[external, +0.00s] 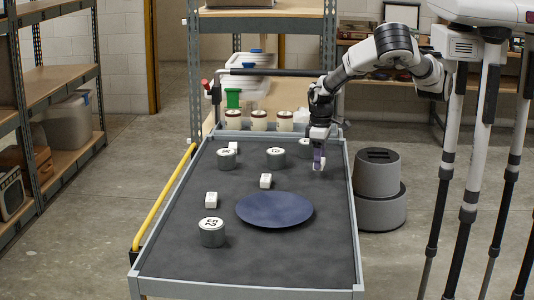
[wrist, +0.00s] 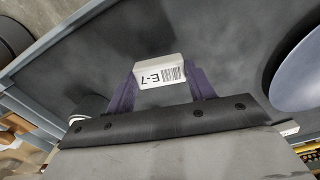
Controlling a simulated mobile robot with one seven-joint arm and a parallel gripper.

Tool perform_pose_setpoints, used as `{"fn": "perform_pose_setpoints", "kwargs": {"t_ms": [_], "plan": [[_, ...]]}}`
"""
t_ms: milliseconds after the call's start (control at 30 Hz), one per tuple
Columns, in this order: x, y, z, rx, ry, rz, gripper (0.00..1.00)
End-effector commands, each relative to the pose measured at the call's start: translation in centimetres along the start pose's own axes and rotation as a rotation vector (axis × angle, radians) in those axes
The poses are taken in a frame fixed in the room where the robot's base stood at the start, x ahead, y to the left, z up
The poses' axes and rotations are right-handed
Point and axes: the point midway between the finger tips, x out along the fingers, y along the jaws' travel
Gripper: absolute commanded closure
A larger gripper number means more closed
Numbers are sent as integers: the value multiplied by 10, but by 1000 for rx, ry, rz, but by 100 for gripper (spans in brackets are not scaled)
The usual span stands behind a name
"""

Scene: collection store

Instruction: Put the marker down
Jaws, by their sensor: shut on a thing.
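My gripper (external: 319,162) points down over the back right part of the dark cart top (external: 180,255). In the wrist view its purple fingers (wrist: 160,86) are shut on a white block marker (wrist: 160,71) labelled E-7 with a barcode. The marker is hardly visible in the external view. I cannot tell whether it touches the surface. Other small white markers stand on the cart: one at front left (external: 211,200), one by the plate (external: 265,181) and one at the back (external: 233,147).
A blue round plate (external: 275,210) lies right of the middle. Grey lidded cans stand at front left (external: 212,233), back left (external: 226,160), back middle (external: 275,158) and near my gripper (external: 305,147). Jars (external: 259,119) line the back. The right front surface is clear.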

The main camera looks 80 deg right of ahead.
Motion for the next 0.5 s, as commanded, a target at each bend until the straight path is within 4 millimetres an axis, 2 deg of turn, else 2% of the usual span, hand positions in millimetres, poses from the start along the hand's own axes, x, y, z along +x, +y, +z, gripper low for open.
{"fn": "perform_pose_setpoints", "kwargs": {"t_ms": [33, 200, 500], "plan": [[-17, 0, 0, -1, 1, 1, 68], [-45, 0, 0, 0, 1, -1, 68], [-70, 0, 0, -1, 0, 0, 68]]}}
